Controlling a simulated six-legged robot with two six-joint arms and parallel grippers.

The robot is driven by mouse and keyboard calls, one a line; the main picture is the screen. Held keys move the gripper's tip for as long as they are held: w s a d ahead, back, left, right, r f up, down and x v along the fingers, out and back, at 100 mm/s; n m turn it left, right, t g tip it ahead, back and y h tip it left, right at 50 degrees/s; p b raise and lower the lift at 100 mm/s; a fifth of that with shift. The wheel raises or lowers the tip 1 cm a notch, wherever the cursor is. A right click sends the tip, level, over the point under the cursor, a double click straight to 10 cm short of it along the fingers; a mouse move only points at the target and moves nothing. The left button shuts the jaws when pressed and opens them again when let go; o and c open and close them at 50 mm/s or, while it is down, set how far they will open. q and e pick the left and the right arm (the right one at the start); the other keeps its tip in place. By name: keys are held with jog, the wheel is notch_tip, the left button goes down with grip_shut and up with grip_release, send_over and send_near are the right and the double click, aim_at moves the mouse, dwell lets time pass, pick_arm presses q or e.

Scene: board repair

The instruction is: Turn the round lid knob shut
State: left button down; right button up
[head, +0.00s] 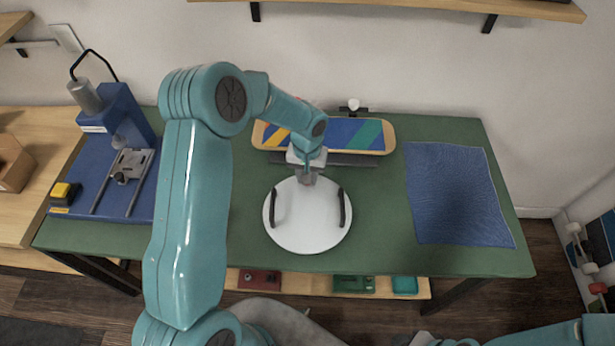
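A round white lid (307,228) with two black curved handles, one at its left and one at its right, lies on the green table in the head view. My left gripper (308,180) points down over the far edge of the lid. The fingers are small and partly hidden, so I cannot tell whether they are open or shut, or whether they touch the lid. No separate round knob shows clearly; the gripper covers the lid's far edge. Only a small part of my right gripper (424,339) shows at the bottom edge, and its fingers are not visible.
A skateboard deck (350,133) with blue, yellow and green bands lies behind the lid. A blue cloth (455,195) lies at right. A blue press (115,130) stands at left. A shelf (315,285) with small trays sits below. Green table (385,225) is clear between lid and cloth.

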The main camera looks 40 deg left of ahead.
pick_arm(q)
jog(key=m+b, duration=0.1)
jog(key=m, duration=0.2)
jog(key=shift+a+m, duration=0.1)
jog(key=shift+m, duration=0.2)
jog(key=m+b, duration=0.1)
jog(key=m, duration=0.2)
jog(key=shift+m, duration=0.3)
jog(key=m, duration=0.3)
jog(key=shift+a+r+m+b, duration=0.1)
jog(key=shift+m+b, duration=0.2)
jog(key=shift+m, duration=0.1)
jog(key=shift+w+m, duration=0.1)
jog(key=shift+m, duration=1.9)
jog(key=c, duration=0.9)
grip_release()
jog(key=shift+o, duration=0.2)
notch_tip(320, 180, up, 16)
jog(key=shift+r, duration=0.15)
